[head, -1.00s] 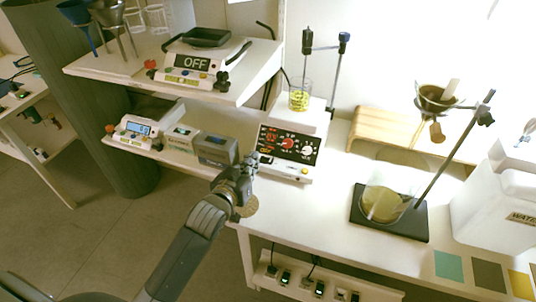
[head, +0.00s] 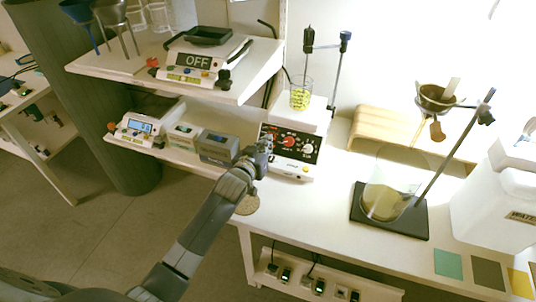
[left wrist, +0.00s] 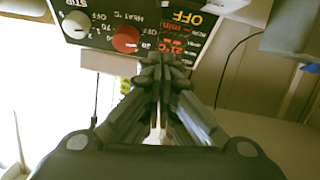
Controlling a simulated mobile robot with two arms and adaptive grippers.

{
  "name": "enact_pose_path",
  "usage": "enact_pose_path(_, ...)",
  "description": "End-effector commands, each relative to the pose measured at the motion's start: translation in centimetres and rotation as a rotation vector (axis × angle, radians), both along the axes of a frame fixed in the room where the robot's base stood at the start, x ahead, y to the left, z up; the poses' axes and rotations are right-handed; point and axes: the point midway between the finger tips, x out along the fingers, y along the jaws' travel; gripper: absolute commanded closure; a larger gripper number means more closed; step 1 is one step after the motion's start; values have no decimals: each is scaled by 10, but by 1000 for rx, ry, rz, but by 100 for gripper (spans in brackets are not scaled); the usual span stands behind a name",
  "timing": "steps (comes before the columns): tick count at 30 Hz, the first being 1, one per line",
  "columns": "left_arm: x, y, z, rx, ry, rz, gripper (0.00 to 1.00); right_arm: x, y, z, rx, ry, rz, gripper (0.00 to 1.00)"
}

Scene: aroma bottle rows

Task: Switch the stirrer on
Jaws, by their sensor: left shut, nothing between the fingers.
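The stirrer (head: 312,137) stands on the bench with a black front panel, a red knob (head: 289,142) and a white knob (head: 308,149). A beaker of yellow contents (head: 300,97) is on its top plate. My left gripper (head: 265,147) is shut and empty, in front of the panel's left part, hiding some of it. In the left wrist view the panel (left wrist: 100,30) appears upside down, with a white knob marked STIR (left wrist: 76,25), a red heat knob (left wrist: 125,38) and display text reading OFF. The closed fingertips (left wrist: 160,60) show near the display; contact cannot be told. My right gripper is out of view.
Grey boxes (head: 217,147) and a small balance (head: 137,126) stand left of the stirrer. A balance reading OFF (head: 194,63) is on the shelf above. A flask (head: 385,200) on a black stand base is to the right. The front bench between is clear.

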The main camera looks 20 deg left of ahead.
Motion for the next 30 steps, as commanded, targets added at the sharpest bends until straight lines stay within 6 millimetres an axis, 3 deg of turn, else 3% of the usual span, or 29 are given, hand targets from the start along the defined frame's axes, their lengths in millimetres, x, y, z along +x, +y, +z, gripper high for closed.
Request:
enact_pose_path(1,-2,-2,-13,-1,7,0,100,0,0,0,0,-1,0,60)
enact_pose_path(7,-2,-5,-34,0,3,0,100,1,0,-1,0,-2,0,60)
enact_pose_path(20,-3,-6,-40,0,1,-1,100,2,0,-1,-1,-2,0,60)
enact_pose_path(30,-3,-10,-49,116,-2,0,100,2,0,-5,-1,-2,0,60)
